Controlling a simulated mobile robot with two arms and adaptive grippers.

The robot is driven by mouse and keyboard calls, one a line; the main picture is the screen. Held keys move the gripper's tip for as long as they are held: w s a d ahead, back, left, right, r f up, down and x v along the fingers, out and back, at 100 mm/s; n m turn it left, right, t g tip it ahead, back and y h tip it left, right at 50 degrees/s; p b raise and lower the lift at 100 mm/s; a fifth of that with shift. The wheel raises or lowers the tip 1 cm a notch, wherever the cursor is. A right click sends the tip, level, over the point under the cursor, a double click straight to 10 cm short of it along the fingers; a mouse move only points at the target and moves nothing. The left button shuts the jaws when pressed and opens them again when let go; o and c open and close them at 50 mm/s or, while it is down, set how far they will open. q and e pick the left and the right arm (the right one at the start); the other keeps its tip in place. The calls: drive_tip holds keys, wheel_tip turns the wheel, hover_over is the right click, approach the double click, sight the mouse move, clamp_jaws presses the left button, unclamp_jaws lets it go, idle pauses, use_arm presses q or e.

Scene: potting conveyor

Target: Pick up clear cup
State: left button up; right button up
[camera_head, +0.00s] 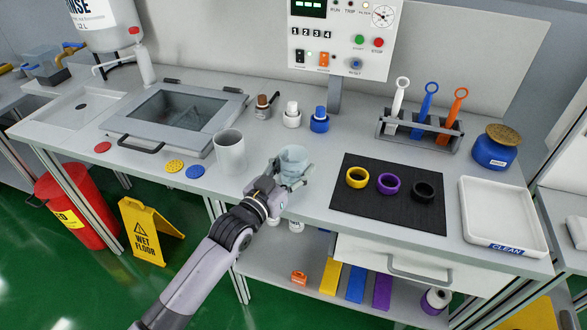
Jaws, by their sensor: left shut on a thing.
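The clear cup (294,158) is a pale, see-through grey-green cup near the front edge of the workbench, left of the black mat. My left gripper (289,180) reaches in from the lower left and is shut on the clear cup, with its fingers around the cup's lower part. The cup looks upright. Its base is partly hidden by the gripper, so I cannot tell whether it touches the bench. My right gripper is not in view.
The black mat (350,203) with three coloured rings lies to the right, then a white tray (503,217). Small bottles (319,122) stand behind, with a tool rack (420,137) farther right.

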use_arm(q)
drive_tip(key=shift+c, duration=0.8)
drive_tip(key=shift+r, duration=0.15)
